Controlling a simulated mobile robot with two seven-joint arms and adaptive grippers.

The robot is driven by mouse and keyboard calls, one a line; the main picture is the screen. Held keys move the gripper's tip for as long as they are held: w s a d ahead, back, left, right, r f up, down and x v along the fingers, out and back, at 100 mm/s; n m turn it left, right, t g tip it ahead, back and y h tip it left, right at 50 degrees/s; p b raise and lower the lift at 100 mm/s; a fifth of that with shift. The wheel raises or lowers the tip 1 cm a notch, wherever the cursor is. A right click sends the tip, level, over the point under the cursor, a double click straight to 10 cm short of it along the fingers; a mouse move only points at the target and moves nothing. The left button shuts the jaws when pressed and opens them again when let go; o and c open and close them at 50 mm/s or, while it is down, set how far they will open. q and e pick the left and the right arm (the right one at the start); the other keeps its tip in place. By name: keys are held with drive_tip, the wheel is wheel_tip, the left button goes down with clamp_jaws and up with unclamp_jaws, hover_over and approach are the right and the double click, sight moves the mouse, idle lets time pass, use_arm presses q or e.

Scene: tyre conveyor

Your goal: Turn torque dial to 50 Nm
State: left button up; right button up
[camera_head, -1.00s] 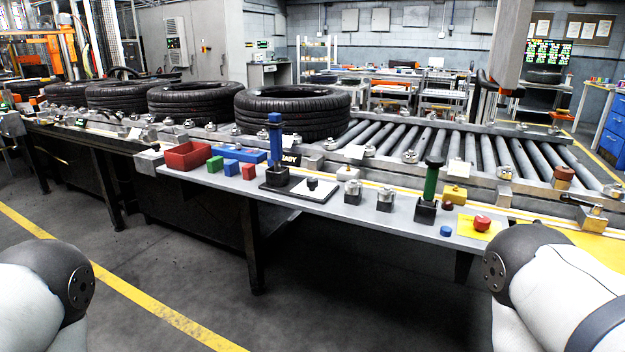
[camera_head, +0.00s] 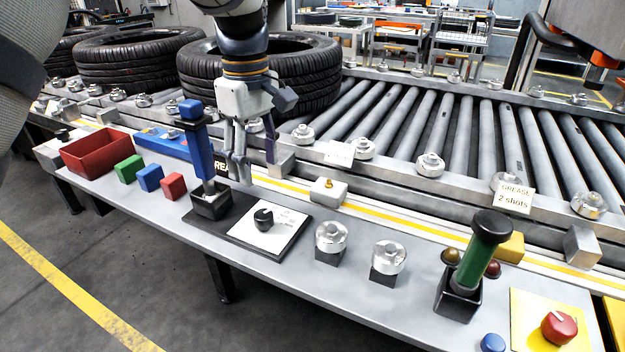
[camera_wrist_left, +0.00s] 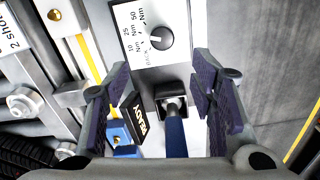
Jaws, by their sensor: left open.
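The torque dial (camera_head: 263,220) is a black knob on a white panel beside the blue-handled tool, on the bench. In the left wrist view the dial (camera_wrist_left: 160,38) sits on its panel beside printed Nm labels, 50 Nm among them. Its white mark points toward the label side; I cannot tell exactly which value it meets. My left gripper (camera_head: 250,163) points down above and behind the panel, close to the blue tool. In the wrist view the left gripper (camera_wrist_left: 163,72) has its fingers apart with nothing held; the dial lies beyond the fingertips. My right gripper is out of view.
The upright blue-handled tool (camera_head: 198,150) in its black socket stands beside the dial panel, close to my fingers. Metal knobs on blocks (camera_head: 331,238), a green-handled tool (camera_head: 482,250) and a red button (camera_head: 559,327) stand to the right. Rollers and tyres lie behind.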

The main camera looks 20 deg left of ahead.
sight(263, 214)
use_arm(q)
drive_tip(key=f, duration=1)
drive_tip(key=shift+s+d+f, duration=0.15)
drive_tip(key=shift+s+f, duration=0.15)
drive_tip(key=shift+f, duration=0.1)
drive_tip(key=c, duration=1.1)
